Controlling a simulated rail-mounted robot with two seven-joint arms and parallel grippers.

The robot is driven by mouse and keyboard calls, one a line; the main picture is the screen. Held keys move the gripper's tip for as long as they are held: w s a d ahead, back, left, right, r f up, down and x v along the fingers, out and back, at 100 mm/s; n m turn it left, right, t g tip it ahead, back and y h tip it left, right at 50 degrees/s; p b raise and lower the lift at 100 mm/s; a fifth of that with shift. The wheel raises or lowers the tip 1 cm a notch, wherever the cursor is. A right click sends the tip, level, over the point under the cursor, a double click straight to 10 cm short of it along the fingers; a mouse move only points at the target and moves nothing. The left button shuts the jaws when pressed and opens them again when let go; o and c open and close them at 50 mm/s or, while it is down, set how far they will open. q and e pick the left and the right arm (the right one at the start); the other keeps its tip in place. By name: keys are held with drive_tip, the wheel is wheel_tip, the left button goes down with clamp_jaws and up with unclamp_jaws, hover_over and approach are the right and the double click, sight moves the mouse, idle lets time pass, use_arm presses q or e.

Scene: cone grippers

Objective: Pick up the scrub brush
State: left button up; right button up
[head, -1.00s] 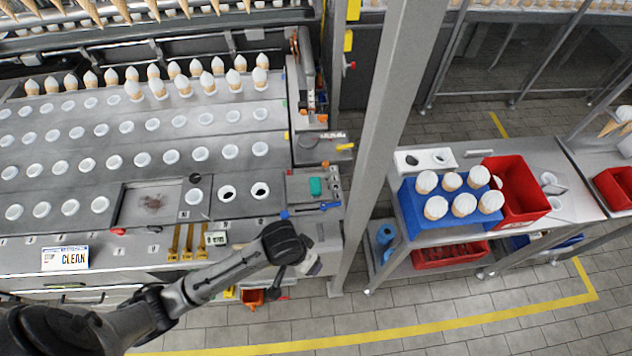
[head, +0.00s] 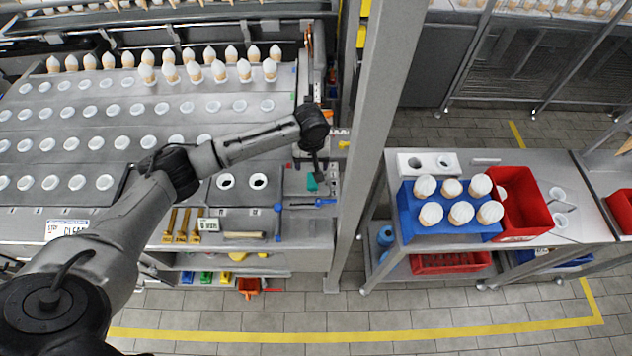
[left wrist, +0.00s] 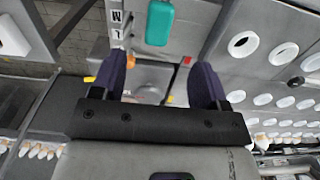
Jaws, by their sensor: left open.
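A small teal block-shaped item (head: 312,182), which looks like the scrub brush though its bristles cannot be made out, lies on the grey metal top at the right end of the machine. It also shows at the top of the left wrist view (left wrist: 160,22). My left gripper (head: 317,168) is just behind and above it in the head view. In the left wrist view my left gripper (left wrist: 161,76) has its two dark fingers wide apart with nothing between them. The teal item lies beyond the fingertips, untouched. My right gripper is not in view.
A blue-handled tool (head: 318,202) lies just in front of the teal item. A grey upright post (head: 375,130) stands close to the right. Rows of white-rimmed holes and cones fill the machine top. A pale-handled tool (head: 244,235) lies on the front ledge.

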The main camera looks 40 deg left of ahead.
sight(312, 179)
use_arm(q)
wheel_tip(312, 179, down, 5)
drive_tip(key=shift+r, duration=0.1)
drive_tip(key=shift+w+a+f, duration=0.1)
drive_tip(key=shift+w+f, duration=0.05)
drive_tip(key=shift+f, duration=1.2)
drive_tip(key=shift+w+f, duration=0.1)
drive_tip(key=shift+f, duration=1.25)
drive_tip(key=c, duration=1)
drive_tip(key=shift+r, duration=5.05)
